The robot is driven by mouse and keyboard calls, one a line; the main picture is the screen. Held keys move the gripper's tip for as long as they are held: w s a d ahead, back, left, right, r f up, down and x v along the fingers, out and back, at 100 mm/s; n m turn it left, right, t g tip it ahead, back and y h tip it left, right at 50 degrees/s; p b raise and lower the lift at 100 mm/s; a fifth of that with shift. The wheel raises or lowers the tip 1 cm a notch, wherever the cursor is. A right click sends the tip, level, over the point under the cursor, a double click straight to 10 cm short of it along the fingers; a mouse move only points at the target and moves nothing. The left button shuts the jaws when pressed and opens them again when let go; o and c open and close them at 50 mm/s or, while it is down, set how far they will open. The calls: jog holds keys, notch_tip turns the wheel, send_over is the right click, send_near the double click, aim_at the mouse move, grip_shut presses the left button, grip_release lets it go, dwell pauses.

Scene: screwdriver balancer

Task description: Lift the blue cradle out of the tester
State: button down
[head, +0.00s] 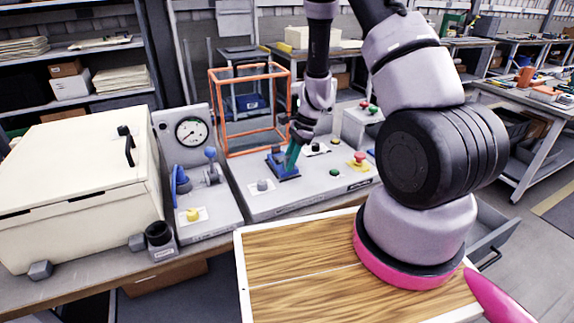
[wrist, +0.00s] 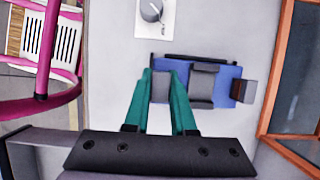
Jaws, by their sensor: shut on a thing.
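The blue cradle (head: 279,167) is on the grey top of the tester (head: 320,182), in front of the orange frame in the head view. In the wrist view the cradle (wrist: 226,74) is a blue plate with dark grey blocks on it. My gripper (head: 291,160) points down at it with teal fingers. In the wrist view the fingers of my gripper (wrist: 162,76) stand on both sides of a grey block at the cradle's left end and are shut on it. Whether the cradle touches the tester's surface is unclear.
An orange open frame (head: 228,152) stands behind the cradle, with a blue item (head: 243,104) inside it. A red button (head: 360,157) is to the right and a grey knob (head: 262,185) to the left. A gauge panel (head: 189,132) and cream box (head: 80,180) stand further left.

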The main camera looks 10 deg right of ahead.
notch_tip(320, 180, up, 25)
jog(key=shift+r, duration=0.2)
dwell(1.1)
